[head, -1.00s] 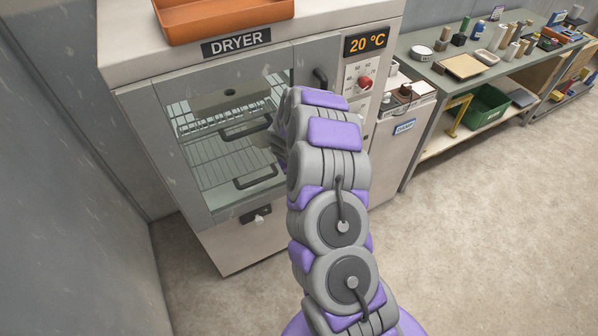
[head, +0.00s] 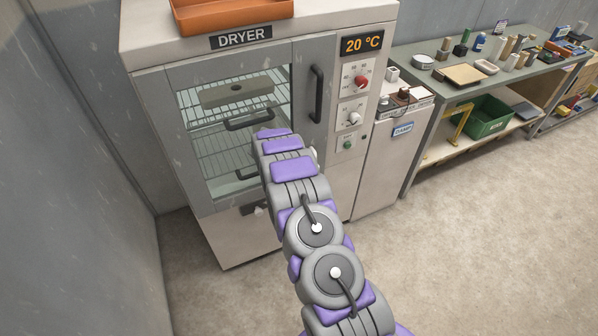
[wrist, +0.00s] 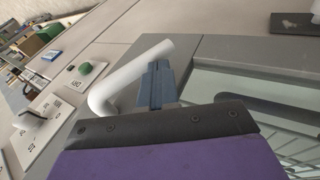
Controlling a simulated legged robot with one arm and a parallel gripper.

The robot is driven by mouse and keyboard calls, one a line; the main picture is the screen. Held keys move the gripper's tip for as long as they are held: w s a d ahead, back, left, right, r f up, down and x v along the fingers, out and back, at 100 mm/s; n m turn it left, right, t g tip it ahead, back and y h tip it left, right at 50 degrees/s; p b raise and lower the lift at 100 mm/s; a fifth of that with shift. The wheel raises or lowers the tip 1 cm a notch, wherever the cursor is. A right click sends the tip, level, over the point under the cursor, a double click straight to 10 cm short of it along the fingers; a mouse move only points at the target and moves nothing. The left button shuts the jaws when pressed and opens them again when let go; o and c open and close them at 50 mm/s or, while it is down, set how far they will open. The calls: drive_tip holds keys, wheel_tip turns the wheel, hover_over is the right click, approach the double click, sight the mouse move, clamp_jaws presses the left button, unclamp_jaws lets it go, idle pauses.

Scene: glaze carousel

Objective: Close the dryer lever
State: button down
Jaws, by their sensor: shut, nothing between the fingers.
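The dryer (head: 190,54) stands ahead with its glass-windowed door (head: 185,150) against the body. A pale, bent lever (wrist: 130,73) shows in the wrist view at the door's edge. In the head view only a small white bit of it (head: 314,154) shows beside my arm. My gripper (wrist: 157,84) is shut and empty, with its fingertips right beside the lever's free end. I cannot tell whether they touch it. In the head view my arm hides the gripper.
A black vertical handle (head: 317,93) stands out from the door. The control panel (head: 356,95), with a red knob and a green button (wrist: 92,68), is right of it. An orange tray (head: 232,12) lies on top. A cluttered workbench (head: 440,75) stands right; floor ahead is clear.

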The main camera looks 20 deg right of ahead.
drive_tip(key=shift+x, duration=1)
drive_tip(key=shift+s+d+f, duration=0.2)
drive_tip(key=shift+d+f, duration=0.4)
drive_tip(key=shift+d, duration=0.25)
